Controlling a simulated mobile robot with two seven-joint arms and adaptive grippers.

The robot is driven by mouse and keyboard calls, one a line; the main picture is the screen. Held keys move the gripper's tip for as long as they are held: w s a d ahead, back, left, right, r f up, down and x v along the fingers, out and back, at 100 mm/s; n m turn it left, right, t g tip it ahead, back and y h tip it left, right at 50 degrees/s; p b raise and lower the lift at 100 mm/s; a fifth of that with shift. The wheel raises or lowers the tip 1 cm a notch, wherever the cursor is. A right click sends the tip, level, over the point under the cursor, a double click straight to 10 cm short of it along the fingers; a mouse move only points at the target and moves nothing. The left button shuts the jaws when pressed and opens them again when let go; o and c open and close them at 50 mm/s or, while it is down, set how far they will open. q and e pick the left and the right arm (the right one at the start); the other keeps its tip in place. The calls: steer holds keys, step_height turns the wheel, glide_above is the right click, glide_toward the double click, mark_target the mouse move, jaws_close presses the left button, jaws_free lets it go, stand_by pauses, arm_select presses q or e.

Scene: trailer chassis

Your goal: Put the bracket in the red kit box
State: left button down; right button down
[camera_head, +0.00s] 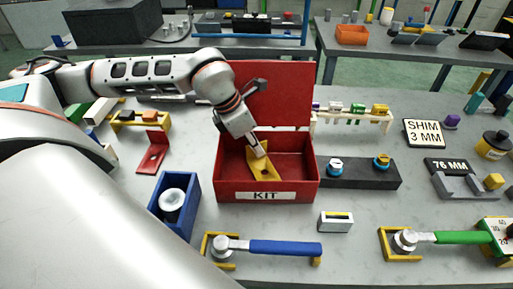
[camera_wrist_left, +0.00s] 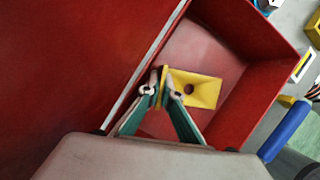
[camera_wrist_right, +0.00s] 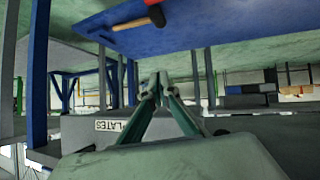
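The yellow bracket (camera_head: 264,168), a plate with a round hole and a raised flange, is inside the open red kit box (camera_head: 268,190). It also shows in the left wrist view (camera_wrist_left: 203,91), tilted against the box in the head view; whether it touches the floor I cannot tell. My left gripper (camera_head: 258,150) reaches down into the box, with its fingertips (camera_wrist_left: 164,88) closed on either side of the bracket's flange. My right gripper (camera_wrist_right: 158,88) shows only in its own wrist view, with fingertips together and nothing between them.
The box's raised lid (camera_head: 275,92) stands behind the gripper. A blue bin (camera_head: 184,228) is left of the box, a dark block (camera_head: 375,174) with fittings right, and a blue-handled wrench (camera_head: 285,248) in front. A red angled part (camera_head: 153,150) lies farther left.

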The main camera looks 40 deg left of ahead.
arm_select(q)
steer(key=shift+f, duration=0.15)
steer(key=shift+f, duration=0.15)
steer(key=c, duration=2.6)
jaws_free()
steer(key=shift+o, duration=0.2)
steer(key=v, duration=1.2)
steer(key=shift+s+d, duration=0.1)
